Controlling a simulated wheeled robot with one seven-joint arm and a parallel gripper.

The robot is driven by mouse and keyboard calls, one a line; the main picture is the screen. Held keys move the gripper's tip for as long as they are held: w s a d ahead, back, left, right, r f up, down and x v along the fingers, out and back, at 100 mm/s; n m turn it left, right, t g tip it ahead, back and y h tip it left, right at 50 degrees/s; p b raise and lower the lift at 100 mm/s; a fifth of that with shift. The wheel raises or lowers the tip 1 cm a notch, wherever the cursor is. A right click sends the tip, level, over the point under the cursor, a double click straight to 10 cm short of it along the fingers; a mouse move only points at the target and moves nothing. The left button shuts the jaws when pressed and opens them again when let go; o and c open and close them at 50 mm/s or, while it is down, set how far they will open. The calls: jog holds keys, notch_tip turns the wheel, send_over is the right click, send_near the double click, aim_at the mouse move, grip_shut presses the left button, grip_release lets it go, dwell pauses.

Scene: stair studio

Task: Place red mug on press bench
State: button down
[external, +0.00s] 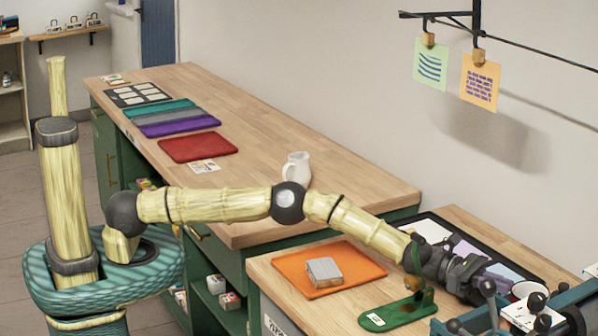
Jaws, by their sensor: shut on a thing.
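My gripper (488,287) is at the end of the outstretched arm, low over the right part of the front bench (268,268). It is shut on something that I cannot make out. No red mug shows clearly. A pale round shape (527,290) shows just past the fingertips, partly hidden by dark knobs; I cannot tell whether it is a mug. A dark blue-green machine with black-knobbed levers (488,287) stands at the lower right corner, cut off by the picture's edge, and may be the press.
An orange mat (362,262) with a grey block (324,272) and a green tool (398,312) lie on the front bench. A black tray (429,229) lies behind the arm. A white jug (297,168) stands on the long bench (255,125), beside a red mat (198,147).

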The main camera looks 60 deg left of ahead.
jog(key=c, duration=1.5)
grip_release()
jog(key=shift+o, duration=0.2)
jog(key=shift+a, duration=0.15)
jog(key=shift+s+a+f, duration=0.1)
jog(key=shift+a, duration=0.25)
jog(key=shift+b+v, duration=0.5)
jog(key=shift+v, duration=0.35)
notch_tip(320, 180, up, 7)
jog(key=shift+s, duration=0.15)
jog(key=shift+a, duration=0.1)
